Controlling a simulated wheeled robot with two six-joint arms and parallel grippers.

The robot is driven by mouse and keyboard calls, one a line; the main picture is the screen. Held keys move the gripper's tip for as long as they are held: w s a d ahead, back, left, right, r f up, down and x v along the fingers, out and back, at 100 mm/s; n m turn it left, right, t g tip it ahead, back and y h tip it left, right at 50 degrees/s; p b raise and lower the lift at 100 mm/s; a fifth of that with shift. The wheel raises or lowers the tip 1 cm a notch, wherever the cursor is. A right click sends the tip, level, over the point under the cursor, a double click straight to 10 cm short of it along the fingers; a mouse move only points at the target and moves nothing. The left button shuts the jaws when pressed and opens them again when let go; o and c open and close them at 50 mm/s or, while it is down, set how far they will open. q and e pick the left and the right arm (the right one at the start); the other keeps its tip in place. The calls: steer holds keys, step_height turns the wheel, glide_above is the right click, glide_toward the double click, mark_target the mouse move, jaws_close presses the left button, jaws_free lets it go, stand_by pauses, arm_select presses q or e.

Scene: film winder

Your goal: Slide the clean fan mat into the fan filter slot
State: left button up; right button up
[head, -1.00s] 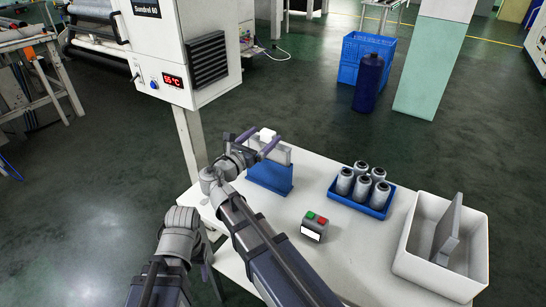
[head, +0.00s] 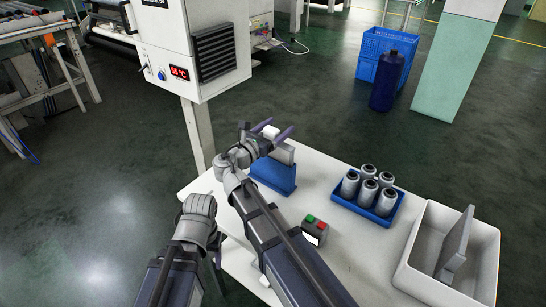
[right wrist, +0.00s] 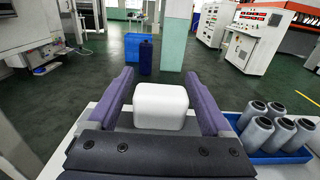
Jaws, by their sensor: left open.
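The clean fan mat (head: 283,153) appears as a pale slab standing upright in a blue stand (head: 273,177) on the white table. A white block, perhaps its handle, shows between my right gripper's purple fingers in the right wrist view (right wrist: 160,106). My right gripper (head: 266,131) is open around this block, with gaps on both sides in the wrist view (right wrist: 161,98). The black louvred grille (head: 215,50) on the white cabinet appears to be the fan place; no open slot is clear. My left gripper (head: 218,256) is open, low beside the table's left edge, mostly hidden by its wrist.
A white bin (head: 412,250) at the right holds a grey slab (head: 455,242). A blue tray (head: 384,211) of several grey bobbins and a red-green button box (head: 314,231) stand on the table. The cabinet (head: 160,45) overhangs behind the table's left side.

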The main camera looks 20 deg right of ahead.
steer(key=shift+d, duration=0.1)
steer(key=shift+c, duration=0.7)
jaws_close()
